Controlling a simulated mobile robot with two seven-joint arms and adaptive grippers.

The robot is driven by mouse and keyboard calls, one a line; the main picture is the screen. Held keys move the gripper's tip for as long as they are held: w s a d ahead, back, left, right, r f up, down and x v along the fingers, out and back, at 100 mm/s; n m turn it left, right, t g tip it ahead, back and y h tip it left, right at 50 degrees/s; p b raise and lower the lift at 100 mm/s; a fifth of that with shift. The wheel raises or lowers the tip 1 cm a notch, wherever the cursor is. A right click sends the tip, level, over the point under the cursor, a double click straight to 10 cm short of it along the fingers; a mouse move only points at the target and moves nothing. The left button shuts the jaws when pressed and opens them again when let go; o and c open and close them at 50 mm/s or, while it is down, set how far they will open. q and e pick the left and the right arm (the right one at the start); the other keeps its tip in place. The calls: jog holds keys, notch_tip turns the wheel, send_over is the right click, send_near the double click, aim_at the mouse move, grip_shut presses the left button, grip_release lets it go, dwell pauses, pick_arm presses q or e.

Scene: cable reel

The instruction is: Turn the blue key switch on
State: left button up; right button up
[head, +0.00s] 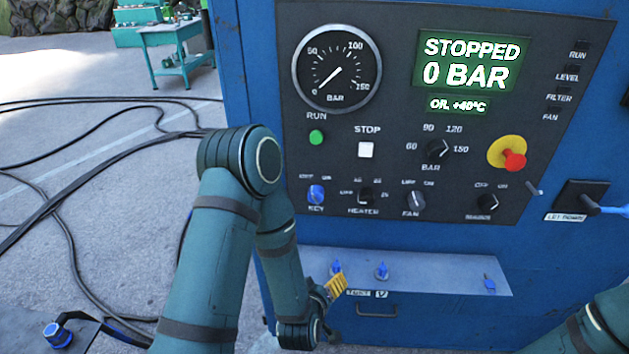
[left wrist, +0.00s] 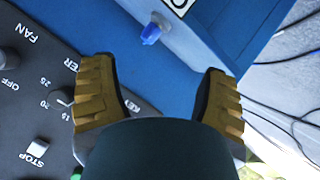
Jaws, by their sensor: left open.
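The blue key switch (head: 316,195) is at the lower left of the dark control panel (head: 400,120), above the label KEY, with off and on marks over it. Its exact turn is too small to tell. My left gripper (head: 336,287) is below the panel, in front of the ledge, apart from the switch; only part of its yellow fingers shows. In the left wrist view, my left gripper (left wrist: 158,72) is open and empty, with the panel's lower edge behind it. The key switch itself is hidden there. My right gripper is out of view; only part of that arm shows.
Blue keys (head: 382,271) stand on the ledge (head: 435,277) below the panel; one shows in the left wrist view (left wrist: 151,33). The display (head: 471,63) reads STOPPED, 0 BAR. A red emergency button (head: 514,160) is at the right. Black cables (head: 62,220) lie on the floor.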

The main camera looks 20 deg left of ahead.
aim_at(314, 200)
pick_arm(q)
jog(key=w+a+r+n+t+y+p, duration=0.1)
jog(key=a+r+n+t+y+p, duration=0.15)
jog(key=r, duration=0.45)
jog(key=w+a+r+n+t+y+p, duration=0.1)
jog(key=a+r+t+y, duration=0.15)
jog(key=r, duration=0.55)
jog(key=shift+h, duration=0.3)
jog(key=b+x, duration=0.3)
jog(key=x, duration=0.1)
jog(key=b+x, duration=0.3)
jog(key=x, duration=0.2)
jog(key=b+x, duration=0.3)
jog(key=x, duration=0.1)
jog(key=shift+w+d+r+b, duration=0.1)
jog(key=shift+w+d+b, duration=0.15)
jog(key=shift+b, duration=0.05)
jog(key=shift+c, duration=0.2)
jog(key=c, duration=1.2)
